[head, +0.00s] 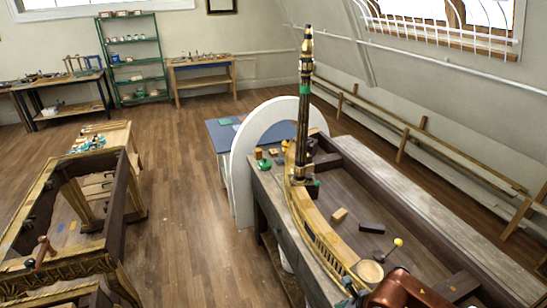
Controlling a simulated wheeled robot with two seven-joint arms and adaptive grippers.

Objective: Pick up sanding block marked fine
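Two small blocks lie on the brown panel of the workbench (455,232). One is a tan block (339,214), and the other is a dark, flat block (371,228) just to its right and nearer. They are apart from each other. Any marking on either block is too small to read, so I cannot tell which is marked fine. Neither of my grippers shows in the head view.
A tall black and gold post (305,115) stands at the bench's far left, by a curved gilt rail (312,222). A yellow-knobbed tool (391,248), a round tan disc (370,271) and a glossy reddish-brown object (405,290) are near the front.

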